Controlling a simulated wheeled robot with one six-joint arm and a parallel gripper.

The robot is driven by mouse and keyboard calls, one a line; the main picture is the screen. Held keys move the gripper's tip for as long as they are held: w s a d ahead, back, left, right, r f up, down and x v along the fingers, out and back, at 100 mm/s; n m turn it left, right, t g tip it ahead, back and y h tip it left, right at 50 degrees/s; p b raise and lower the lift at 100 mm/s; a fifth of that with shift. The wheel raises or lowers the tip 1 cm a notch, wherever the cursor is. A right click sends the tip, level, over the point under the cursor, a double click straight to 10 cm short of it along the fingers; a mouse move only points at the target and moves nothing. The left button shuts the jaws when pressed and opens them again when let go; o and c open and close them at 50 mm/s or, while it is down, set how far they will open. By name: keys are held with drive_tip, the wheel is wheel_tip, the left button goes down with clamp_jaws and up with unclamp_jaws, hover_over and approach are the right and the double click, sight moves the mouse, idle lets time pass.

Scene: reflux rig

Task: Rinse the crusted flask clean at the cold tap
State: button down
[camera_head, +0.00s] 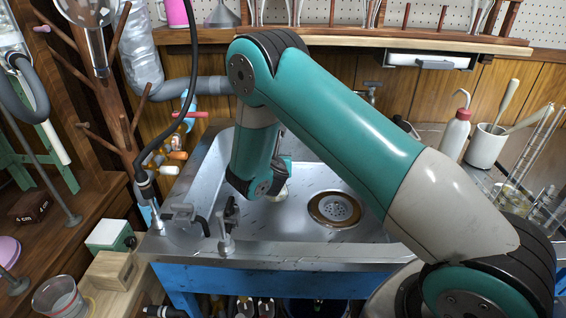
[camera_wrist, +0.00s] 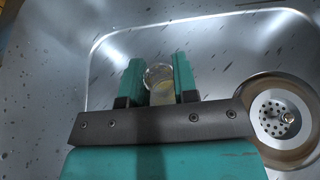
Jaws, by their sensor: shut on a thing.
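My gripper (camera_wrist: 158,82) is shut on a small clear glass flask (camera_wrist: 160,92), which sits between its two green fingers in the wrist view. A yellowish patch shows inside the glass. In the head view my gripper is down inside the steel sink basin (camera_head: 212,190), left of the drain, and mostly hidden by my arm. Only a pale bit of the flask (camera_head: 281,193) shows there. Metal tap fittings (camera_head: 225,238) stand on the sink's front left rim, and another metal fitting (camera_head: 371,92) is on the back wall. I cannot tell which is the cold tap. No running water is visible.
The drain (camera_head: 338,209) has a brown ring. A dark hose (camera_head: 190,95) hangs left of the sink beside a wooden peg stand (camera_head: 118,100). A wash bottle (camera_head: 456,130) and a white pot (camera_head: 485,147) stand at right. The basin around the drain is clear.

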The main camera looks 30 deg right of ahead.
drive_tip(key=shift+f, duration=0.5)
drive_tip(key=c, duration=0.8)
unclamp_jaws()
